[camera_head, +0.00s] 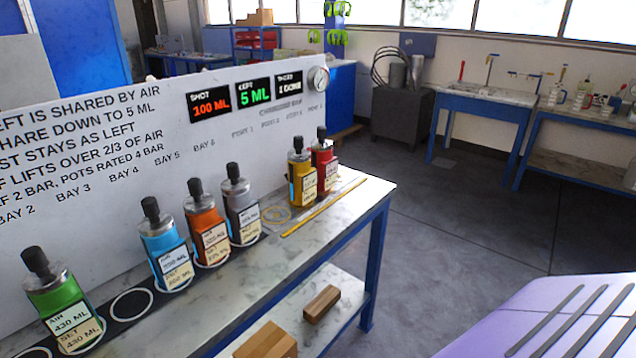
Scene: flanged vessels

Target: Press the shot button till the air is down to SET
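No gripper shows in the head view, and I cannot make out a shot button. On the bench board, the red SHOT display (210,104) reads 100 ML and the green display (254,95) reads 5 ML. A third display (289,86) seems to read 1 DONE. Black-capped vessels stand upright on the bench: green (62,304), blue (162,243), orange (204,227), grey (238,202), yellow (299,175) and red (323,163). The green one's label reads AIR 430 ML, SET 430 ML. The other labels are too small to read surely.
A round gauge (319,79) sits at the board's right end. An empty white ring (131,304) lies between the green and blue vessels. A yellow strip (325,206) crosses the bench (345,219). Wooden blocks (321,303) lie on the lower shelf. Floor to the right is open.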

